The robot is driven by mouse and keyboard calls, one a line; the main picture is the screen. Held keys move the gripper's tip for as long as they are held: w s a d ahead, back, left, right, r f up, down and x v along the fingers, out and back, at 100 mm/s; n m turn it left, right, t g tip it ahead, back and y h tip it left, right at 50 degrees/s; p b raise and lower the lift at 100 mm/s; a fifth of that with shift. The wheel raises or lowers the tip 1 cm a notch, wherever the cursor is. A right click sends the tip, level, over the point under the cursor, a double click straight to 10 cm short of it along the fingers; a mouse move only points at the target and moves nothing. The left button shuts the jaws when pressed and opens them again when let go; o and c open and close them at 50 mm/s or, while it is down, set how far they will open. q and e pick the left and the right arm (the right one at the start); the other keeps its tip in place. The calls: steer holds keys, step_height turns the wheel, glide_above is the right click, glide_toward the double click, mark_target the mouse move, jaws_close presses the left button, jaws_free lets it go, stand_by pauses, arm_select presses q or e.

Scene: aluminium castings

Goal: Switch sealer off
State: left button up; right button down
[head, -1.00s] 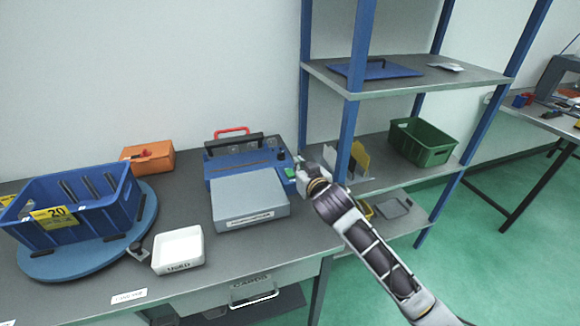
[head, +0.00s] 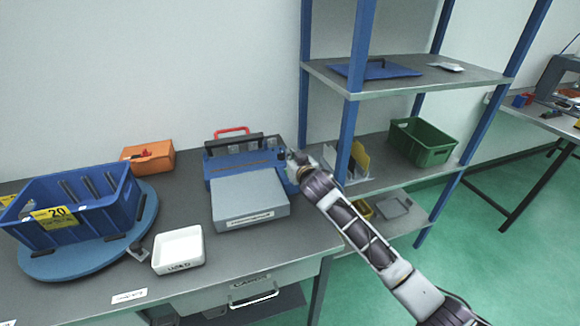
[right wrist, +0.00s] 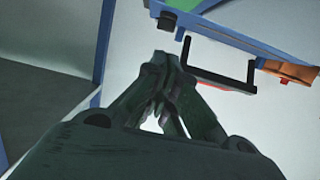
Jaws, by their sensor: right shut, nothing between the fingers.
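The sealer (head: 222,170) is a blue machine with a black bar handle and a grey front plate (head: 249,198), standing on the bench against the wall. My right gripper (head: 289,156) is shut and empty at the sealer's right end, close to a small dark knob (head: 281,154). In the right wrist view the closed fingertips (right wrist: 166,62) point toward a black knob (right wrist: 168,22) on the blue edge; I cannot tell whether they touch. A green patch (right wrist: 198,5) shows beside that knob. In the head view my gripper covers the green part. My left gripper is not in view.
A blue bin (head: 75,232) on a round turntable, an orange box (head: 148,158) and a white tray (head: 178,250) stand on the bench (head: 110,284). A blue-posted shelf rack (head: 352,140) with a green crate (head: 422,142) stands close right of the sealer.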

steer(key=shift+w+a+f, duration=0.15)
steer(key=shift+w+a, duration=0.1)
steer(key=shift+w, duration=0.4)
step_height(320, 180, down, 4)
steer(key=shift+r, duration=0.25)
steer(key=shift+f, duration=0.25)
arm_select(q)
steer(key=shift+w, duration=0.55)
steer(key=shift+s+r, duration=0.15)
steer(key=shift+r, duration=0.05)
